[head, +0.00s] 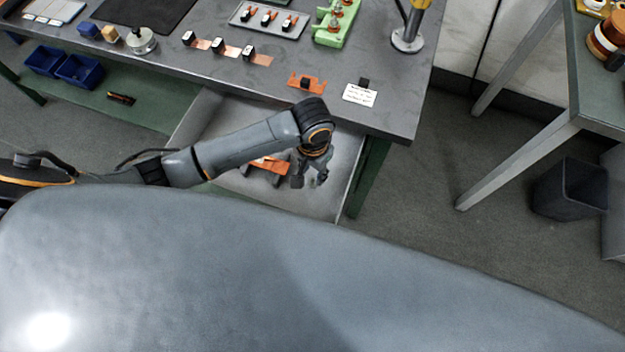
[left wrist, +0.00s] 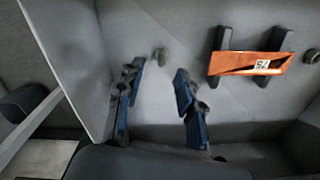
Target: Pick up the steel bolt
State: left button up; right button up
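My left gripper (head: 309,181) reaches down into an open grey drawer (head: 345,150) under the bench. In the left wrist view its two blue-padded fingers (left wrist: 158,82) are apart, with nothing between them. A small grey-green round piece (left wrist: 160,56), which looks like the steel bolt, lies on the drawer floor just beyond the fingertips, roughly in line with the gap. A similar small piece (left wrist: 311,56) lies at the right edge of that view. I cannot tell their exact shape. My right gripper is not in view.
An orange labelled plate (left wrist: 248,64) on two dark supports lies in the drawer, right of the fingers in the wrist view. The drawer walls (left wrist: 70,50) stand close by. The bench top (head: 390,110) overhangs behind, with a white card (head: 359,95) near its edge.

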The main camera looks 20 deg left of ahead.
aim_at(312, 178)
pick_arm(q)
jog(key=shift+w+a+f, duration=0.1)
jog(key=shift+f, duration=1.45)
jog(key=shift+w+f, duration=0.1)
jog(key=shift+f, duration=1.45)
grip_shut()
